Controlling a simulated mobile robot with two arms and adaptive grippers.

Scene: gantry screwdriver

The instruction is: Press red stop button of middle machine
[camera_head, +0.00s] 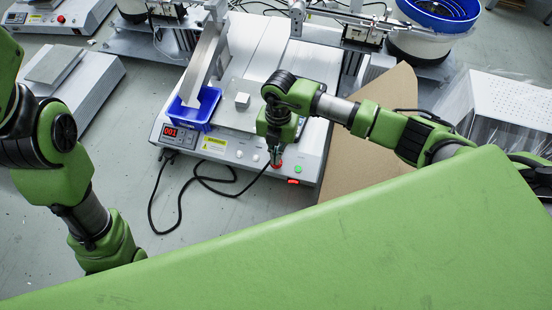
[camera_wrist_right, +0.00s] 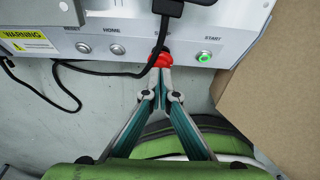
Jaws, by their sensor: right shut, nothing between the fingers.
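The middle machine (camera_head: 235,146) stands in the centre of the head view, its front panel facing me. Its red stop button (camera_head: 276,164) is on the right part of that panel, beside the green start button (camera_head: 298,169). In the right wrist view the red button (camera_wrist_right: 161,60) sits left of the lit green start button (camera_wrist_right: 204,56). My right gripper (camera_wrist_right: 160,72) is shut and empty, its fingertips at the red button and overlapping its lower edge; whether they press it I cannot tell. It also shows in the head view (camera_head: 275,157). My left arm is at the left; its gripper is hidden.
A blue bin (camera_head: 190,113) sits on the machine's left side. A black cable (camera_head: 180,205) loops on the floor in front. A brown cardboard sheet (camera_head: 350,165) is to the right. Another machine (camera_head: 75,85) stands at the left, with open floor between.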

